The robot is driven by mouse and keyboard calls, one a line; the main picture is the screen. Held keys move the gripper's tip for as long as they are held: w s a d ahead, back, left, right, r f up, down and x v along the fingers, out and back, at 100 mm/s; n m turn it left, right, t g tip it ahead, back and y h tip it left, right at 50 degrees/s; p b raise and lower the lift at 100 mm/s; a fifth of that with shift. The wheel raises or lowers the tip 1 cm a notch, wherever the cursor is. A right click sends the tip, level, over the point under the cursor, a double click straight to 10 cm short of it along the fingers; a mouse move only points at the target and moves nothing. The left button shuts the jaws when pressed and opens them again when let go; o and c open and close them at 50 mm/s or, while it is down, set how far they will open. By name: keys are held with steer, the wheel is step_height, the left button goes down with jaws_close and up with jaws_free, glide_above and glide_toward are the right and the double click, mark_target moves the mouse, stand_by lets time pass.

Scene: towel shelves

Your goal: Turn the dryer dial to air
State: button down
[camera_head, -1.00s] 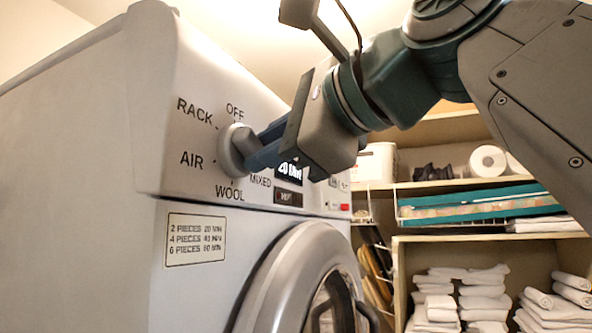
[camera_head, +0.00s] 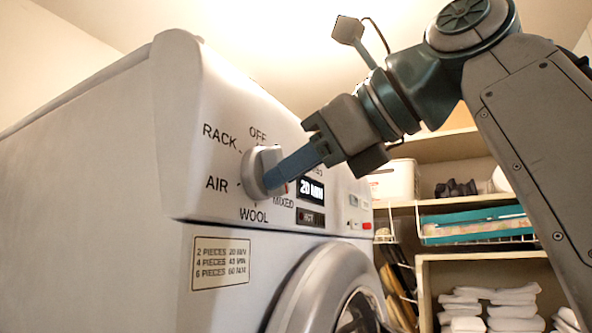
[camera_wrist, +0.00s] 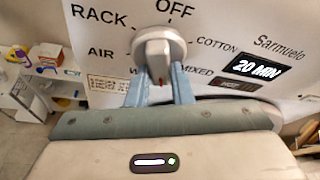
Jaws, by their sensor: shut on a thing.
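The dryer dial (camera_head: 258,171) is a round grey knob on the white front panel, ringed by the labels OFF, RACK, AIR (camera_head: 217,184), WOOL, MIXED and COTTON. My gripper (camera_head: 272,178) is shut on the dial, its blue fingers reaching in from the right. In the wrist view, the fingers stand on either side of the lower part of the dial (camera_wrist: 158,42). AIR (camera_wrist: 101,53) is to the left of the dial there. A small red mark shows between the fingers, below the dial. The fingers partly cover the WOOL label in that view.
A lit display (camera_head: 311,189) reading 20 MIN is right of the dial, with small buttons further right. The round dryer door (camera_head: 318,285) is below. Shelves with towels (camera_head: 512,307) stand at the right. The space above the dryer is open.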

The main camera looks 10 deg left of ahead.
steer(key=shift+f, duration=0.1)
stand_by(0.3)
steer(key=c, duration=1.3)
jaws_free()
steer(key=shift+s+d, duration=0.1)
steer(key=shift+d, duration=0.05)
steer(key=shift+s+d+r, duration=0.1)
steer(key=shift+s+d, duration=0.95)
steer(key=shift+d, duration=0.8)
steer(key=shift+s+d+r, duration=0.1)
steer(key=shift+s+d, duration=1)
steer(key=shift+d, duration=0.7)
steer(key=shift+s+d+r, duration=0.1)
steer(key=shift+s+d, duration=0.95)
steer(key=shift+d, duration=0.8)
